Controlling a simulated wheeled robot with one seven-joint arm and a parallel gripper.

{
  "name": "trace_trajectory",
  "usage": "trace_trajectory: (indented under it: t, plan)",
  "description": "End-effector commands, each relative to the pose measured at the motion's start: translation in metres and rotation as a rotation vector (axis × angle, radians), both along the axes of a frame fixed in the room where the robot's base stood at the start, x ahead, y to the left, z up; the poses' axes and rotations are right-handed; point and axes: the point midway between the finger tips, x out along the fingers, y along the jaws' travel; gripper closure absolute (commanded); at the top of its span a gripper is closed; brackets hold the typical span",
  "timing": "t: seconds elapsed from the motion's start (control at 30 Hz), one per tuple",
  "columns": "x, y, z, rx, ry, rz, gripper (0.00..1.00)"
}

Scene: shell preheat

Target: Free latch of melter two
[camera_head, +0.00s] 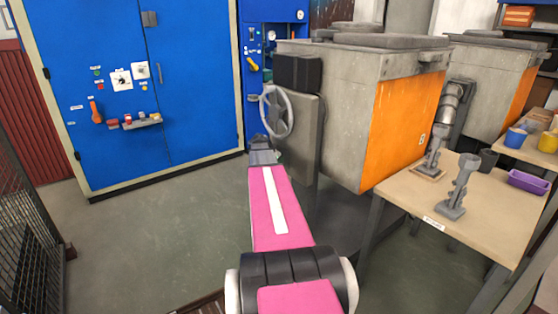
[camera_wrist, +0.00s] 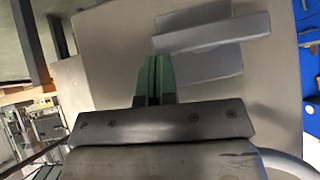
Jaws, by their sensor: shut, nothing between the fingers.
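A grey melter (camera_head: 345,110) with an orange side panel stands right of centre in the head view. A second melter (camera_head: 498,75) stands behind it to the right; I cannot read which is number two. A handwheel (camera_head: 276,112) sits on the near melter's left side. My gripper (camera_head: 263,147) is beside that side, just below the wheel, mostly hidden by my wrist. In the wrist view my gripper (camera_wrist: 156,62) is shut and empty, its green fingertips close to grey bar-like blocks (camera_wrist: 212,35) on a beige panel, possibly the latch. Contact cannot be told.
A table (camera_head: 470,235) at the right holds grey metal fixtures (camera_head: 458,190), a purple tray (camera_head: 528,181) and cups. A blue cabinet (camera_head: 110,60) stands at the back left. A mesh cage (camera_head: 30,245) is at the left edge. The floor (camera_head: 170,225) between is clear.

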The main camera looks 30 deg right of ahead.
Motion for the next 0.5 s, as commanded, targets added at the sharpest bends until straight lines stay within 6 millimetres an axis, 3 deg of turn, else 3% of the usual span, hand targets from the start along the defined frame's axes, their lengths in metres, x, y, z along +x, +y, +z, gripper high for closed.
trace_trajectory:
  t: [0.27,0.5]
  plan:
    - [-0.005,0.000,-0.005,0.008,-0.092,-0.001,1.00]
    - [-0.010,0.000,-0.017,0.023,-0.276,-0.001,1.00]
